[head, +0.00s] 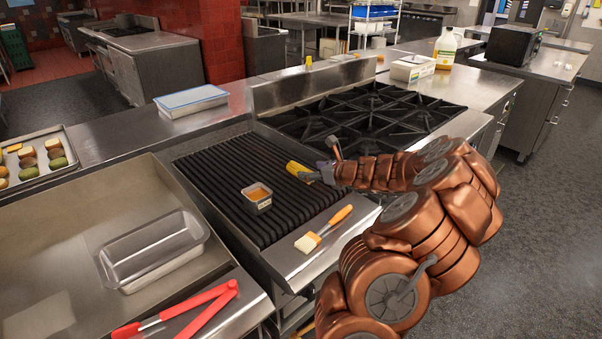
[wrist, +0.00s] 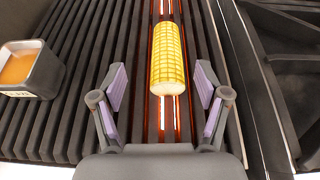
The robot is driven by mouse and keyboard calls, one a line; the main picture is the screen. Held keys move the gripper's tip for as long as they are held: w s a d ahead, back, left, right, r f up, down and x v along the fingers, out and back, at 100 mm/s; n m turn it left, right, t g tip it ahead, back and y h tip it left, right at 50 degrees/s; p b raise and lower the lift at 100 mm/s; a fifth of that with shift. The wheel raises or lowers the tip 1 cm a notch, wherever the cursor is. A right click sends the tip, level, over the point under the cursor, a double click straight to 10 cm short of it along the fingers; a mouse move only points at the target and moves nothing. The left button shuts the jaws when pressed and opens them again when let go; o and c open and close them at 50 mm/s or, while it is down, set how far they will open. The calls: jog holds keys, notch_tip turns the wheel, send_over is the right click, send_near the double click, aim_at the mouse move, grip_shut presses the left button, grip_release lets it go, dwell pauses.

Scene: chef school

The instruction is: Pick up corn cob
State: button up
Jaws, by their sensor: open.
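The yellow corn cob (head: 299,171) lies on the ribbed black grill (head: 222,170), near its right side. In the wrist view the corn cob (wrist: 167,58) lies lengthwise along the grill bars, with its near end just ahead of the space between my fingers. My gripper (wrist: 160,90) is open, with one purple-padded finger on each side of the cob's line, and holds nothing. In the head view my gripper (head: 325,172) is at the cob's right end, and part of it is hard to make out.
A small square container of orange sauce (head: 257,197) stands on the grill, left of the cob. A brush (head: 324,229) lies on the front ledge. The black stove grates (head: 365,115) adjoin the grill. Red tongs (head: 180,312) and a clear pan (head: 152,250) are at the left.

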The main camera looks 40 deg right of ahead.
aim_at(300, 169)
jog(key=shift+d+f, duration=0.25)
jog(key=shift+d, duration=0.1)
jog(key=shift+x, duration=1)
jog(key=shift+p+x, duration=0.9)
jog(key=shift+x, duration=1.85)
jog(key=shift+d, duration=0.1)
jog(key=c, duration=1.3)
